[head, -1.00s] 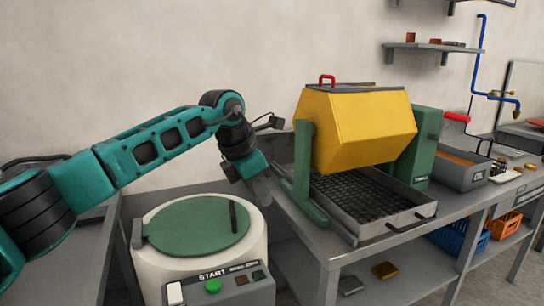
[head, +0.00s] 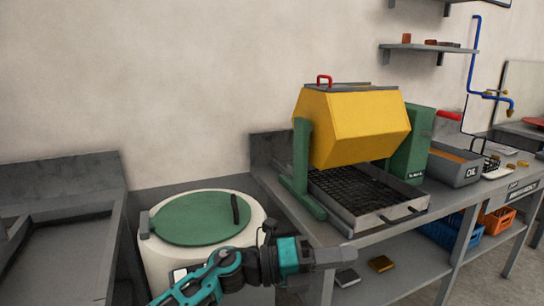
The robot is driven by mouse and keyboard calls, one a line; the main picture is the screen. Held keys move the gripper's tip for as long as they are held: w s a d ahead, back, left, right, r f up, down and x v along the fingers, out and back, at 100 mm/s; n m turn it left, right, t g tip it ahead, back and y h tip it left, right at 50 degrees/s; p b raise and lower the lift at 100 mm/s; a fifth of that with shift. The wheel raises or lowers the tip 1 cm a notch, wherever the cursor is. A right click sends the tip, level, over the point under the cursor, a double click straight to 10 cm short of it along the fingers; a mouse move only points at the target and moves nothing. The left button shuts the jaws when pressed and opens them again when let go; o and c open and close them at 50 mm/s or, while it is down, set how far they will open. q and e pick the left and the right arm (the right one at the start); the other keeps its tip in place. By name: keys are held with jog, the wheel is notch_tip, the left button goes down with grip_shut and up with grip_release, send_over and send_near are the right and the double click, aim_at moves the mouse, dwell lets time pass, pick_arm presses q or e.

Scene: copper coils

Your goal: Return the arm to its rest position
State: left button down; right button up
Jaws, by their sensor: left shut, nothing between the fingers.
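My left arm is folded low at the bottom of the head view, in front of the white drum machine (head: 165,265). My left gripper (head: 340,257) points right, beside the front edge of the workbench. It is shut and empty. The arm hides most of the machine's front panel. The machine's green lid (head: 195,218) lies closed on top. My right gripper is not in view.
A yellow tumbler (head: 350,125) on green supports stands over a mesh tray (head: 365,195) on the bench. A grey oil bin (head: 455,168) stands to its right. Blue (head: 450,232) and orange (head: 497,221) crates sit below. A grey counter (head: 60,245) is at left.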

pick_arm(q)
jog(key=s+a+f+n+t+y, duration=0.1)
jog(key=a+f+n+t+y, duration=0.6)
jog(key=n, duration=0.6)
jog(key=a+f+n+t+y, duration=0.2)
jog(key=a+f+n+t, duration=0.3)
jog(key=a+n+t, duration=0.6)
jog(key=s+a+f+n+g+y, duration=0.4)
jog(key=s+a+f+n, duration=0.1)
jog(key=s+f, duration=0.3)
jog(key=s+a+f+n+g+y+p, duration=0.1)
jog(key=s+a+f+n+g+y, duration=0.2)
jog(key=s+a+f+n, duration=0.3)
jog(key=shift+s+f+n+g+y, duration=0.4)
jog(key=shift+s+f+n+g, duration=0.5)
jog(key=shift+s+n, duration=0.35)
jog(key=shift+a, duration=0.1)
